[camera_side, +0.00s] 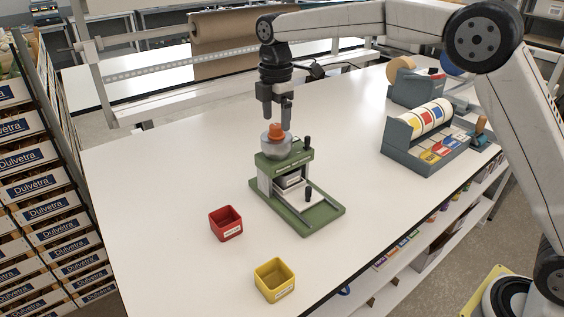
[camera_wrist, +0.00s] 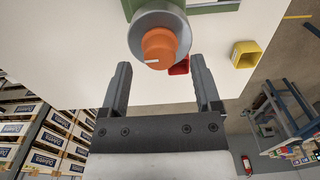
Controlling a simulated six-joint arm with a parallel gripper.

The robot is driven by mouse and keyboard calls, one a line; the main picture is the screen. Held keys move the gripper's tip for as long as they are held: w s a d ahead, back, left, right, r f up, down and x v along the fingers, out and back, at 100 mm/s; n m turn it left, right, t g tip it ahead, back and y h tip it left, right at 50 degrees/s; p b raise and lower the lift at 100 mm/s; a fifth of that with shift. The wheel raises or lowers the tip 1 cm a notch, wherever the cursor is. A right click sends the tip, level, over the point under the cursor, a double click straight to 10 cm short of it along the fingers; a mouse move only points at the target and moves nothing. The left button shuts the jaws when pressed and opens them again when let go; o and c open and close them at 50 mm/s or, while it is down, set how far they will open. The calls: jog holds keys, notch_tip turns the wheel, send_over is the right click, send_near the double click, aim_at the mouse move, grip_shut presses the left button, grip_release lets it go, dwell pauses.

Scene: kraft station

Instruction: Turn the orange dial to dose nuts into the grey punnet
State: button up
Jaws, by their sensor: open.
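The orange dial (camera_side: 276,131) sits on top of the round grey hopper (camera_side: 275,143) of a green dispenser (camera_side: 312,216). In the wrist view the dial (camera_wrist: 159,47) shows a white mark on its left part. My gripper (camera_side: 277,112) is open and points down just above the dial. In the wrist view its two fingers (camera_wrist: 163,68) are spread apart, with the dial beyond and between their tips; I see no contact. A grey punnet cannot be made out with certainty. The nuts are not visible.
A red punnet (camera_side: 226,223) and a yellow punnet (camera_side: 274,280) stand on the white table (camera_side: 170,180), front left of the dispenser. A grey label-roll holder (camera_side: 425,130) and a tape dispenser (camera_side: 415,88) stand at right. The table left of the dispenser is clear.

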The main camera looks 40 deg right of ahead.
jog(key=shift+f, duration=1.2)
grip_shut()
jog(key=shift+m, duration=0.4)
